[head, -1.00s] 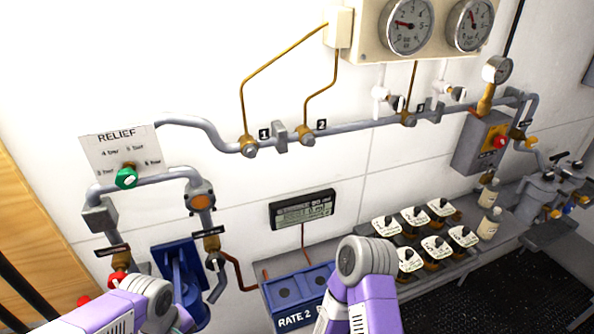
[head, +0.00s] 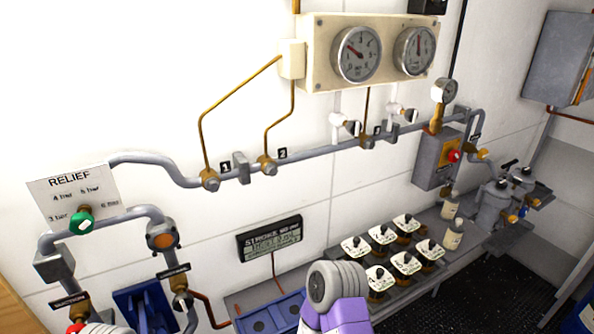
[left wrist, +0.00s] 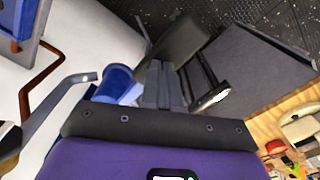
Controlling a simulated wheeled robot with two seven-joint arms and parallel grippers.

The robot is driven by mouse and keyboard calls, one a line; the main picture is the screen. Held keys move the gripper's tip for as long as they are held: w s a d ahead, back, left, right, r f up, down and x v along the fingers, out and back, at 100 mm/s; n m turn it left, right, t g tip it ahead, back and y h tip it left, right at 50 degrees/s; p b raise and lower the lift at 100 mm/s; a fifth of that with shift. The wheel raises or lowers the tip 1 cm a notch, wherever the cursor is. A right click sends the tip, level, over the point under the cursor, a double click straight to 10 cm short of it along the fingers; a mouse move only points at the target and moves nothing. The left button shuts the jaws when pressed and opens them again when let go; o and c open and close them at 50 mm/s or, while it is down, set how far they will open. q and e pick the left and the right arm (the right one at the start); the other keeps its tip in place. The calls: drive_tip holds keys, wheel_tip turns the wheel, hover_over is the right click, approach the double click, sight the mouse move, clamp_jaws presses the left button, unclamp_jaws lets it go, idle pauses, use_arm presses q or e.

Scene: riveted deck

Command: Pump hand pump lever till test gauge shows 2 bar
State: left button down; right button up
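A blue body, apparently the hand pump (head: 146,309), shows low at left in the head view, cut by the frame edge. Its lever cannot be made out there. Two large round gauges, left (head: 357,54) and right (head: 415,51), sit on a cream panel. A small gauge (head: 445,91) stands on the pipe at right. I cannot tell which is the test gauge. In the left wrist view my left gripper (left wrist: 166,78) points at dark bars and a dark block, beside a blue cylinder (left wrist: 114,82). Whether its fingers hold anything is unclear. My right gripper is out of view.
A relief valve with a green knob (head: 82,221) is at left. A grey pipe (head: 325,151) runs along the wall. A display (head: 269,238) hangs above a blue box (head: 270,316). Several tagged valves (head: 381,235) crowd the shelf. Dark floor (head: 500,285) is clear at right.

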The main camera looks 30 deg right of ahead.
use_arm(q)
wheel_tip(320, 180, up, 7)
drive_tip(key=p, duration=0.5)
drive_tip(key=shift+w, duration=0.1)
idle(1.2)
idle(1.4)
drive_tip(key=shift+r, duration=0.1)
idle(1.2)
wheel_tip(320, 180, up, 5)
drive_tip(key=p, duration=0.4)
idle(0.6)
